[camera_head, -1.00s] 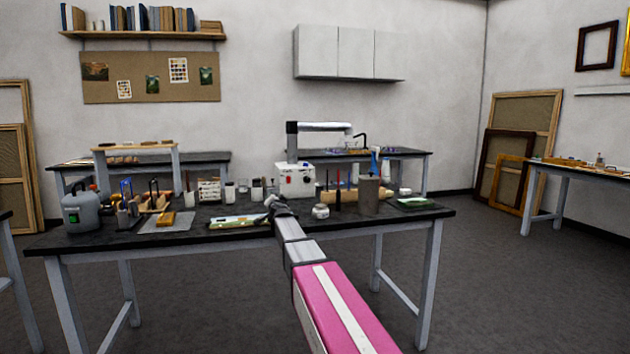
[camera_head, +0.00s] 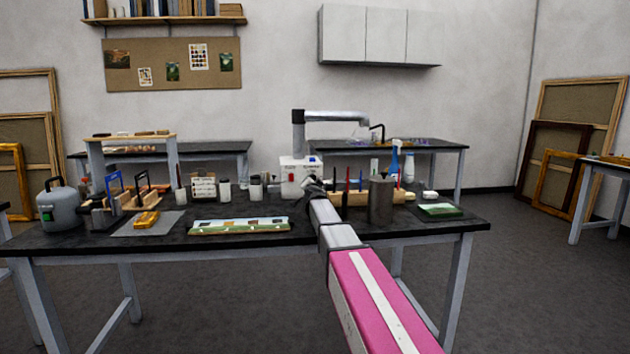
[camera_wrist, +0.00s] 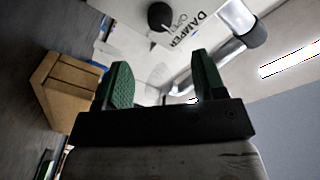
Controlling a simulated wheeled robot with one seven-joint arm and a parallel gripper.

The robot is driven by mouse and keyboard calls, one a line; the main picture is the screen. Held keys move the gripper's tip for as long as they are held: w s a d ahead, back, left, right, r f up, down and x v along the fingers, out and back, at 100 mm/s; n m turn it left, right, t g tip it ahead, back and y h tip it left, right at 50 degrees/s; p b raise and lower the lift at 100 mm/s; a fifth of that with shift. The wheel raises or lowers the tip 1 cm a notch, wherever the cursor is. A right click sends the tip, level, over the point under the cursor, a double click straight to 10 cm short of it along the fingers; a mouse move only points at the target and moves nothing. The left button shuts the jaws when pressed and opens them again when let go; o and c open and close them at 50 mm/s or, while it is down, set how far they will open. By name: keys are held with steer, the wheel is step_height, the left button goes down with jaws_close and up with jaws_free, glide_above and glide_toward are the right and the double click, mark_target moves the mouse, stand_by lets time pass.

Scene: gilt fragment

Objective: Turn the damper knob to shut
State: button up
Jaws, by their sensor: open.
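The white extractor box (camera_head: 290,185) stands at the back of the black-topped table in the head view, with a red button on its front. In the wrist view, the dark round damper knob (camera_wrist: 160,16) sits on a white face (camera_wrist: 125,40) beside printed words reading DAMPER and apparently OPEN. My gripper (camera_wrist: 160,78) has two green-padded fingers, spread apart with nothing between them. The knob lies beyond the fingertips, apart from them.
A wooden block (camera_wrist: 65,90) is close to the left finger in the wrist view. A grey canister (camera_head: 381,200) and bottles stand right of my arm. A long painted panel (camera_head: 238,226) lies at the table's front. A metal duct (camera_head: 335,117) rises above the box.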

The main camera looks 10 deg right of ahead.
steer(key=w+d, duration=0.1)
steer(key=w, duration=0.9)
steer(key=shift+s+d, duration=0.1)
steer(key=c, duration=0.9)
